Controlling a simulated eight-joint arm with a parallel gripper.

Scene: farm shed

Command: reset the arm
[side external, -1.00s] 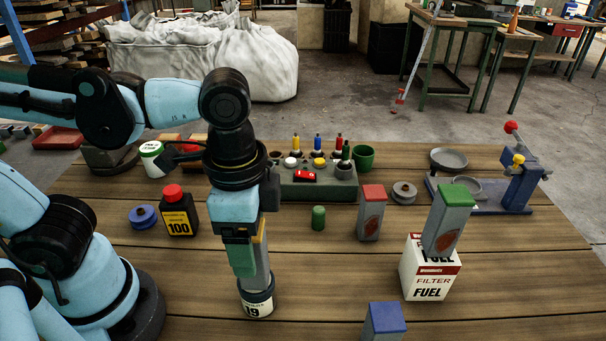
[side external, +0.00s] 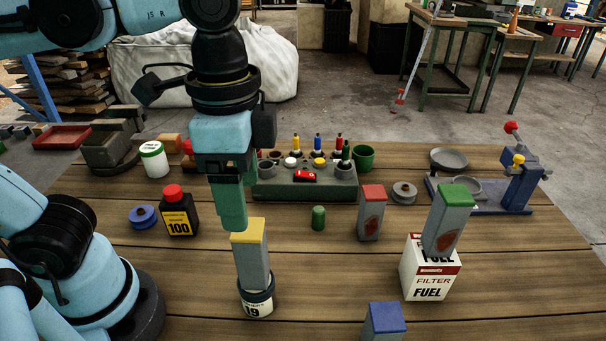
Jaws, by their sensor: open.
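My gripper (side external: 231,212) points down above the wooden table. Its green fingers are open and hold nothing that I can see. Just below it, a grey block with a yellow top (side external: 250,252) stands upright in or on a small white-labelled jar (side external: 257,298). The fingertips are close to the block's yellow top, a little above and to its left; I cannot tell the exact gap.
A grey block with a green top (side external: 448,222) stands at the white fuel filter box (side external: 430,270). A red-topped block (side external: 371,214), blue-topped block (side external: 384,322), black bottle (side external: 178,212) and tool holder (side external: 300,190) stand around. The table's right front is clear.

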